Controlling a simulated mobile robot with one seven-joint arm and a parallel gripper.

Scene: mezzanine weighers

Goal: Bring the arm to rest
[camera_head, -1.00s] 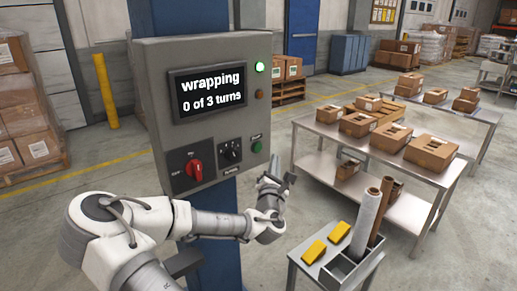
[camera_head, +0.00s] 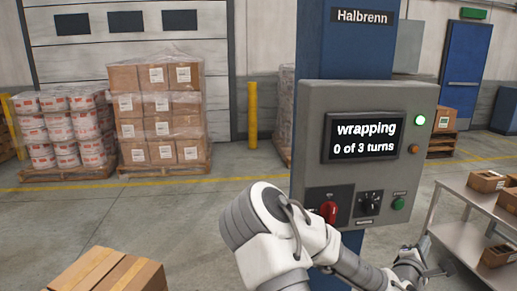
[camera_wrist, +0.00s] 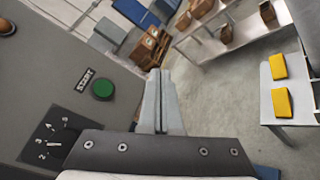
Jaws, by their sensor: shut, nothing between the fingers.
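My gripper (camera_wrist: 161,100) is shut and empty in the wrist view, its two fingers pressed together. In the head view my gripper (camera_head: 426,250) hangs in the air just right of and below the grey control panel (camera_head: 310,130). The panel's screen (camera_head: 362,137) reads "wrapping 0 of 3 turns", and a green lamp (camera_head: 419,120) beside it is lit. A red switch (camera_head: 328,211), a black dial (camera_head: 369,203) and a green button (camera_head: 398,203) are on the panel's lower part. The green button (camera_wrist: 102,89) is left of my fingers in the wrist view, apart from them.
A steel table (camera_head: 455,213) with boxes stands at the right. A small stand (camera_wrist: 266,95) with two yellow blocks (camera_wrist: 281,101) is right of my gripper. Wrapped pallet loads (camera_head: 158,110) stand at the back left. A carton (camera_head: 108,272) is at the front left. Open floor lies between.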

